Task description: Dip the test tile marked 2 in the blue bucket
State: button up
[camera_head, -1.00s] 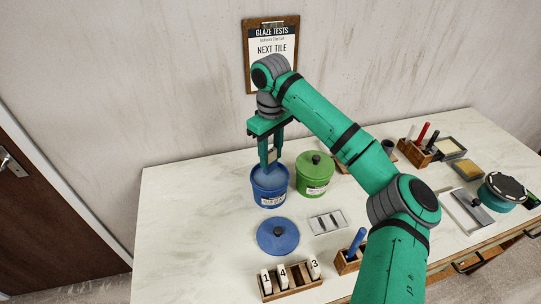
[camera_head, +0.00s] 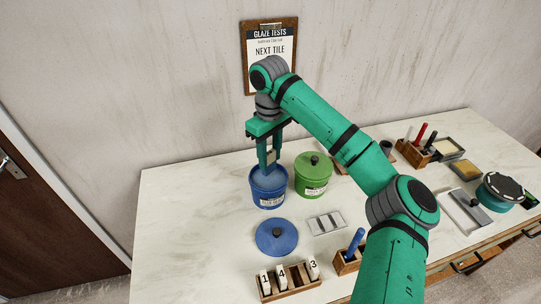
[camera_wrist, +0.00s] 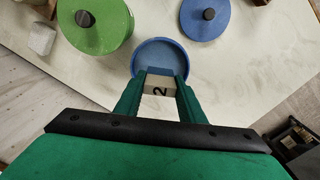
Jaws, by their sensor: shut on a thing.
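My gripper (camera_head: 268,163) points down over the open blue bucket (camera_head: 269,198), its fingertips at or just inside the rim. It is shut on the pale test tile marked 2 (camera_wrist: 159,89), whose number faces the wrist camera. The tile also shows between the fingers in the head view (camera_head: 271,157). The tile's far end looks blue in the wrist view; I cannot tell whether this is a coating or glaze around it. The tile's lower end is hidden in the head view. The bucket shows beyond the fingers in the wrist view (camera_wrist: 160,45).
A lidded green bucket (camera_head: 313,176) stands close to the right of the blue one. The blue lid (camera_head: 277,238) lies in front. A wooden rack (camera_head: 290,289) holds tiles 1, 4 and 3. The table's left side is clear.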

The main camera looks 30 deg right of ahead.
jog(key=shift+w+r, duration=0.1)
jog(key=shift+r, duration=1.4)
jog(key=shift+a, duration=0.15)
